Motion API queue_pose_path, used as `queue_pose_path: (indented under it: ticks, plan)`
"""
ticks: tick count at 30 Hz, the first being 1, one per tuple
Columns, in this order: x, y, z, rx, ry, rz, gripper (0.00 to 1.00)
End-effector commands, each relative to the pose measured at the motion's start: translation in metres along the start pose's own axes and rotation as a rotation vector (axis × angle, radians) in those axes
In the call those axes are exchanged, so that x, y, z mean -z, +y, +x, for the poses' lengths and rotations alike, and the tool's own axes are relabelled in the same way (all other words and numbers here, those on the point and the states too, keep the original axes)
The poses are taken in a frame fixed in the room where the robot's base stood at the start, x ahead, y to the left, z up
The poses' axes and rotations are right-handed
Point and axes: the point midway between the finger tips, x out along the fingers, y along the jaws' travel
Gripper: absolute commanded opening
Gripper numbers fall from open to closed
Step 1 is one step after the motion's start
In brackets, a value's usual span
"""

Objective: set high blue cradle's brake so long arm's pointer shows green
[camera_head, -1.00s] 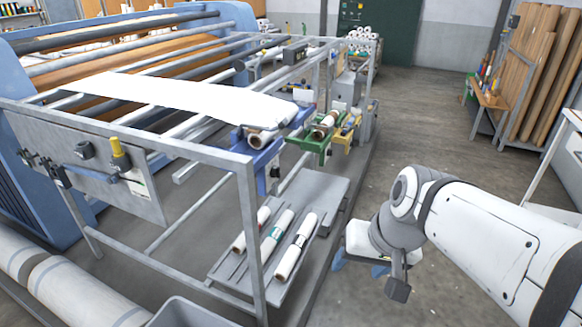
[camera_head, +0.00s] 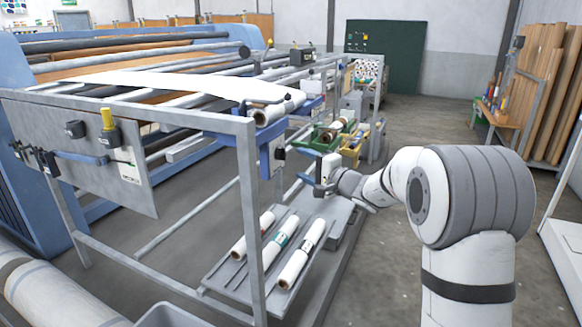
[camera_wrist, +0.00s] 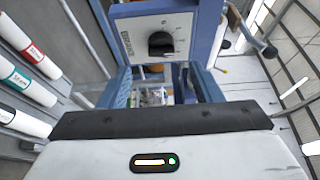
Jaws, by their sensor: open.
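A blue cradle (camera_head: 271,158) on the grey frame carries a white roll (camera_head: 275,111) in the head view. A black knob (camera_head: 279,153) is on its right side. In the wrist view, a blue housing (camera_wrist: 203,45) has a white dial plate (camera_wrist: 128,42) with a black knob (camera_wrist: 160,44) and small marks. My gripper (camera_head: 303,174) is open and empty, right of the blue cradle and apart from it. In the wrist view its blue fingers (camera_wrist: 160,78) point toward the knob, with a gap before it. I cannot make out a pointer or green zone.
Green (camera_head: 318,145) and yellow (camera_head: 352,152) cradles stand behind. Several labelled rolls lie on the low shelf (camera_head: 228,277). The floor on the right (camera_head: 405,230) is clear.

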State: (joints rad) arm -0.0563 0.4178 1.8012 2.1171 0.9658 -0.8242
Motion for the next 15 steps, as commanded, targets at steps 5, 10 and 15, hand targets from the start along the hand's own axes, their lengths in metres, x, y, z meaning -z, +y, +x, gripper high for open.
queue_pose_path:
  ticks: [5, 10, 15]
  plan:
    - [0.0, -0.001, 0.024, 0.004, 0.001, 0.002, 0.59]
    - [0.001, -0.001, 0.051, 0.003, 0.002, 0.003, 0.59]
    - [0.001, -0.001, 0.07, 0.002, 0.003, 0.003, 0.59]
